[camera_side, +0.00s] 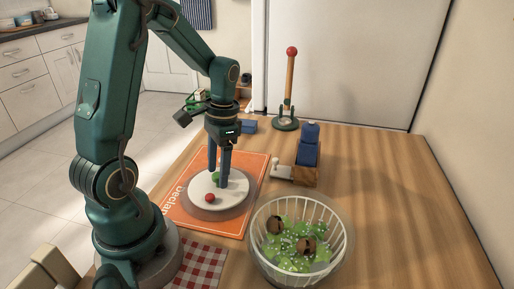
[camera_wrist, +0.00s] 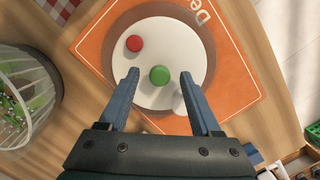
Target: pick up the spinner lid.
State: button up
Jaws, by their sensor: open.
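The spinner lid (camera_side: 228,197) is a white disc with a see-through outer rim, lying flat on an orange printed board or book. In the wrist view the lid (camera_wrist: 165,38) carries a green knob (camera_wrist: 159,75) at its middle and a red button (camera_wrist: 134,43) near its edge. My gripper (camera_side: 219,178) points down over the lid, open and empty. In the wrist view its two blue fingers stand on either side of the green knob, apart from it. How high the fingertips are above the lid is hard to tell.
A basket in a clear bowl (camera_side: 343,243) with green leaves and brown pieces stands right of the lid. A red checked cloth (camera_side: 203,265) lies in front. The table's right side is clear.

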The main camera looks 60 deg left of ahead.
jog(key=shift+s+f, duration=0.15)
jog(key=shift+f, duration=0.75)
grip_shut()
jog(key=shift+r, duration=0.1)
